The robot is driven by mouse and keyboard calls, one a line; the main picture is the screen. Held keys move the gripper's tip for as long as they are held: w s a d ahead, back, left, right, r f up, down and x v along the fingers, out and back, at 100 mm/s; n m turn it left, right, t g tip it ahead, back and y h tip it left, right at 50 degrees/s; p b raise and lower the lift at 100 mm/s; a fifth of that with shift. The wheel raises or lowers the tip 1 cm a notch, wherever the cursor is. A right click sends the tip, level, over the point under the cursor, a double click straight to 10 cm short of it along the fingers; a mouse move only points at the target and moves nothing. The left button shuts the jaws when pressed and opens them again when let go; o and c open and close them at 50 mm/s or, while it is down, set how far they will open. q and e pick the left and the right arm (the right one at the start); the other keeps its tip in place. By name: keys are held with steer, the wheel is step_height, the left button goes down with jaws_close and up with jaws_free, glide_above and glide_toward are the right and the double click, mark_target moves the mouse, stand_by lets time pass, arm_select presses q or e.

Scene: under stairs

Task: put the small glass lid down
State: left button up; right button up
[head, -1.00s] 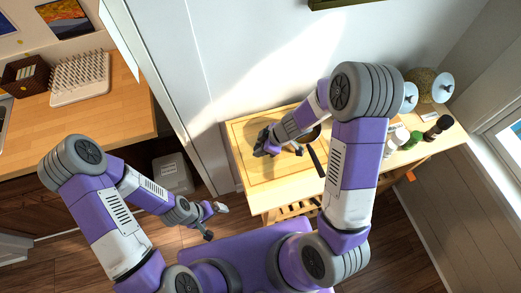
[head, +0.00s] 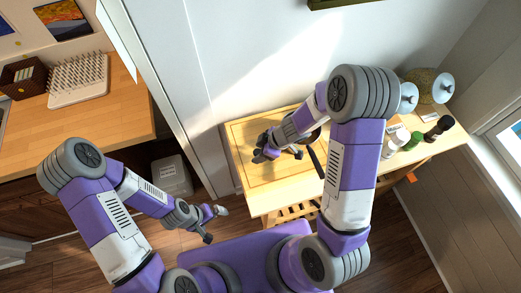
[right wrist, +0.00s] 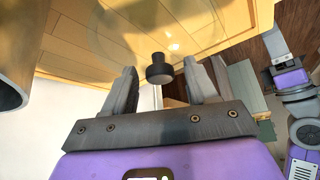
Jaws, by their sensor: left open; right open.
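The small glass lid shows in the right wrist view as a clear disc (right wrist: 135,22) with a black knob (right wrist: 160,70). It appears to lie on the wooden surface. The knob is between the two spread fingers of my right gripper (right wrist: 161,84), with a gap on each side. In the head view my right gripper (head: 262,153) is low over the left part of the wooden table (head: 262,189); the lid cannot be made out there. My left gripper (head: 216,224) is open and empty, away from the table at its lower left.
A dark pan (head: 314,134) with a black handle is right of my right gripper. A white jar (head: 392,146), a green-lidded jar (head: 413,140) and a dark bottle (head: 439,127) stand at the table's right. A wall is behind. The table's front left is clear.

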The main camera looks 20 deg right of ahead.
steer(key=shift+r+p, duration=0.25)
steer(key=shift+p, duration=0.1)
steer(key=p+v, duration=0.2)
steer(key=v, duration=0.9)
steer(key=shift+d+r+p, duration=0.25)
steer(key=shift+r+p, duration=0.05)
steer(key=shift+s, duration=0.1)
